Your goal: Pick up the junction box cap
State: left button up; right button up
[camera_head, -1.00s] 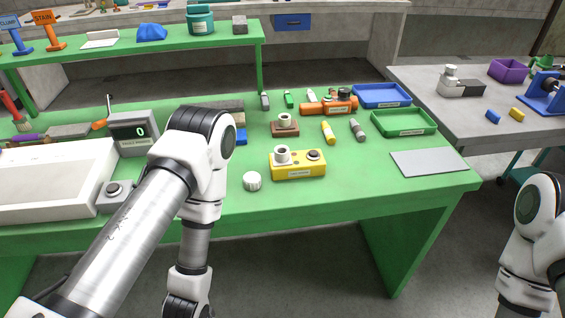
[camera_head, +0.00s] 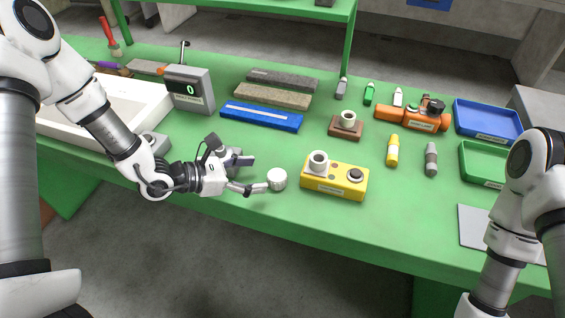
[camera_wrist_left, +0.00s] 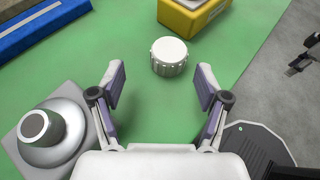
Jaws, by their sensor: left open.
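The junction box cap is most likely the white ribbed round cap (camera_head: 277,179), standing on the green table left of the yellow junction box (camera_head: 335,186). My left gripper (camera_head: 257,174) is open and low over the table, pointing right, with its fingertips just left of the cap. In the left wrist view, the cap (camera_wrist_left: 169,56) lies ahead of and roughly between the two spread fingers (camera_wrist_left: 160,78), with nothing held. The yellow box (camera_wrist_left: 194,14) shows just beyond it. My right arm is at the right of the head view, its gripper out of frame; dark finger-like parts at the wrist view's right edge may belong to it.
A blue bar (camera_head: 260,117) and grey bars lie behind the gripper. A grey box with a round knob (camera_wrist_left: 48,132) is near the left finger. A brown block with a white fitting (camera_head: 345,126) stands behind the yellow box. The table's front edge is close to the cap.

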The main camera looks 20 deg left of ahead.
aim_at(269, 177)
pick_arm(q)
jog(key=shift+s+d, duration=0.1)
jog(key=shift+d, duration=0.95)
jog(key=x, duration=0.3)
jog(key=p+x, duration=0.1)
jog(key=shift+w+f, duration=0.35)
jog(key=shift+f, duration=0.05)
jog(key=shift+w+d+f, duration=0.1)
jog(key=shift+d, duration=0.1)
jog(key=shift+s, duration=0.25)
jog(key=shift+a, duration=0.15)
jog(key=c, duration=1.2)
pick_arm(e)
jog(key=shift+s+r, duration=0.5)
jog(key=shift+r, duration=0.25)
